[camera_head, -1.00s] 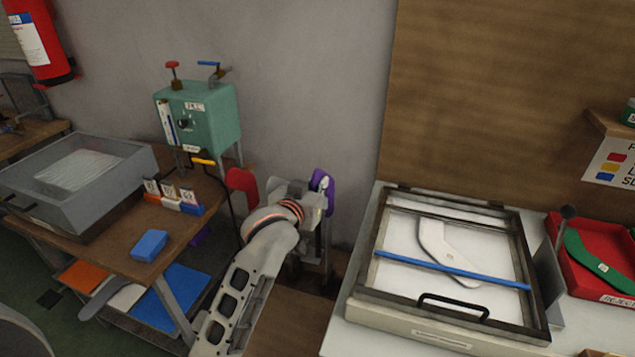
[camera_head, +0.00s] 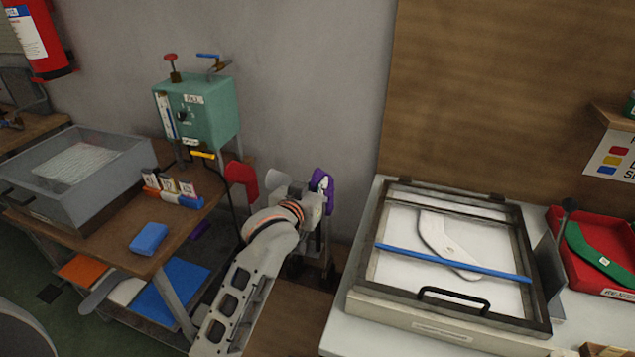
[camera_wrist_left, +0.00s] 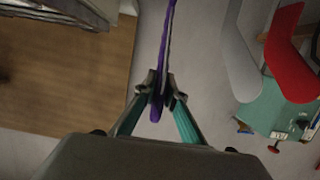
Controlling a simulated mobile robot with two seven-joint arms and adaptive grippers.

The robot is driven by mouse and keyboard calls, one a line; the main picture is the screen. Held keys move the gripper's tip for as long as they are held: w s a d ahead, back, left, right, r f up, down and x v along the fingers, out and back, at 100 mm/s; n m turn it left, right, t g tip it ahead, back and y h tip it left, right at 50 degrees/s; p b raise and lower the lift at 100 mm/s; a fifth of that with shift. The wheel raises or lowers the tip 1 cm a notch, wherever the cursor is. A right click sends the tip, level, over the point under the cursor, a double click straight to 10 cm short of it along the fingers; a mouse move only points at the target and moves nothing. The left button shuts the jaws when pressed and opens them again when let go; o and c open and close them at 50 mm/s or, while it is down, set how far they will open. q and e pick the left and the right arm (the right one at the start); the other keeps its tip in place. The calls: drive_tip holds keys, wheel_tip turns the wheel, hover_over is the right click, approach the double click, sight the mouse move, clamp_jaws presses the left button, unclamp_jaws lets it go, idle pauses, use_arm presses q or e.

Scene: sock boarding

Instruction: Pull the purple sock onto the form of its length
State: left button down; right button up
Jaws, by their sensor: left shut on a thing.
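The purple sock (camera_head: 322,187) is at my left gripper (camera_head: 318,205), just in front of the grey wall. In the left wrist view my left gripper (camera_wrist_left: 161,92) is shut on the purple sock (camera_wrist_left: 157,104), which shows edge-on as a thin strip running to the top edge. A pale edge runs along this strip; I cannot tell whether a form is inside. A pale grey form (camera_head: 275,177) and a red form (camera_head: 241,180) stand left of the gripper. In the left wrist view the grey form (camera_wrist_left: 238,60) and red form (camera_wrist_left: 284,55) are to the right. My right gripper is not in view.
A teal machine (camera_head: 208,108) with knobs stands behind the wooden table (camera_head: 120,235) at left. At right are a framed white press (camera_head: 440,295) and a red tray (camera_head: 610,275) holding a green piece.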

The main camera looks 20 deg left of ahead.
use_arm(q)
drive_tip(key=shift+f+b, duration=0.4)
drive_tip(key=shift+f, duration=0.85)
drive_tip(key=c, duration=2)
unclamp_jaws()
drive_tip(key=v, duration=1.2)
drive_tip(key=shift+r, duration=0.1)
drive_tip(key=s+f+m+g, duration=0.1)
drive_tip(key=s+f, duration=0.6)
drive_tip(key=f, duration=0.3)
drive_tip(key=s+f+m+g+h, duration=0.1)
drive_tip(key=s+f+g, duration=0.1)
drive_tip(key=s+f, duration=0.4)
drive_tip(key=s+f+m+g+h, duration=0.1)
drive_tip(key=s+f, duration=0.6)
drive_tip(key=f, duration=0.8)
drive_tip(key=shift+s+f+m, duration=0.3)
drive_tip(key=shift+s+m, duration=0.05)
drive_tip(key=shift+m, duration=0.15)
